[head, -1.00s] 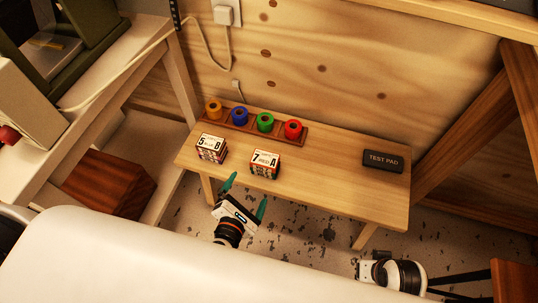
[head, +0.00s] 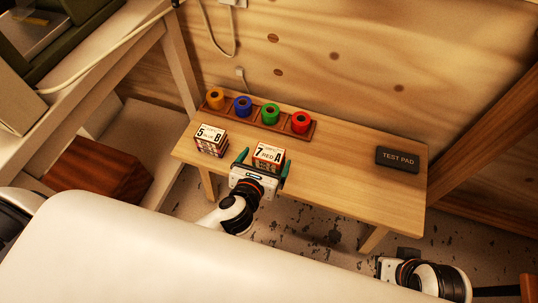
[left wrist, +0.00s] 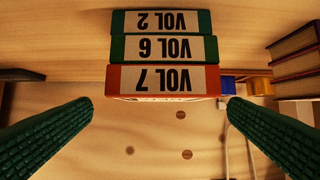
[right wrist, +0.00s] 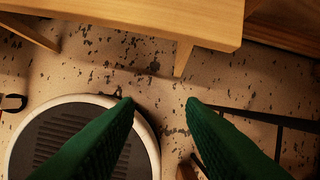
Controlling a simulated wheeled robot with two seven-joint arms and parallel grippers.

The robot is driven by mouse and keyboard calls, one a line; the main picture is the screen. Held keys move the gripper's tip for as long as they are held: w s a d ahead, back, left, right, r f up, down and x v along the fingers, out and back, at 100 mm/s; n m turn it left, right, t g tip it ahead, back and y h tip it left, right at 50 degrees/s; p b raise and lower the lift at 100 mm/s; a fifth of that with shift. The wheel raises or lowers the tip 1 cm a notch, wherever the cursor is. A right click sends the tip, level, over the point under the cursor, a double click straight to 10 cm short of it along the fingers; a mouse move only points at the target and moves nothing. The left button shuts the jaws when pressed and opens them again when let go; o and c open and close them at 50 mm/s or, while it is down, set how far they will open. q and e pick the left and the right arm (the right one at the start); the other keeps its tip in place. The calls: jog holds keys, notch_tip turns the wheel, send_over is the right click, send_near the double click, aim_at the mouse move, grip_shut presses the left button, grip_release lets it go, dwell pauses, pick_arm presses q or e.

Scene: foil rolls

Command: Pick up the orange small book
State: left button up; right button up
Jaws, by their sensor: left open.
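The orange-red small book (left wrist: 165,80), marked VOL 7, is the top one of a stack of small books, with its cover labelled 7 RED A (head: 269,153) in the head view. Green books VOL 6 (left wrist: 165,48) and VOL 2 (left wrist: 160,21) lie under it; the left wrist view shows them upside down. My left gripper (head: 263,164) is open at the front of this stack, one green finger toward each side, apart from the book. My right gripper (right wrist: 159,104) is open and empty over the floor, off the table's front right.
A second book stack (head: 211,139), labelled 5 B, stands to the left. Behind, a wooden rack (head: 256,122) holds yellow, blue, green and red rolls. A black TEST PAD (head: 397,160) lies at the right. The table (head: 340,175) between stack and pad is clear.

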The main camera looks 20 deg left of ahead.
aim_at(270, 151)
pick_arm(q)
jog(key=b+x, duration=0.1)
jog(key=x, duration=0.3)
jog(key=shift+a+f, duration=0.1)
jog(key=shift+f, duration=0.1)
pick_arm(e)
jog(key=w+a+r+t+y, duration=0.1)
jog(key=w+a+t, duration=0.1)
jog(key=w, duration=0.4)
jog(key=shift+r+t, duration=0.2)
jog(key=shift+t, duration=0.6)
jog(key=shift+s, duration=0.1)
pick_arm(q)
jog(key=c, duration=1.1)
jog(key=shift+r, duration=0.2)
pick_arm(e)
jog(key=shift+s, duration=0.1)
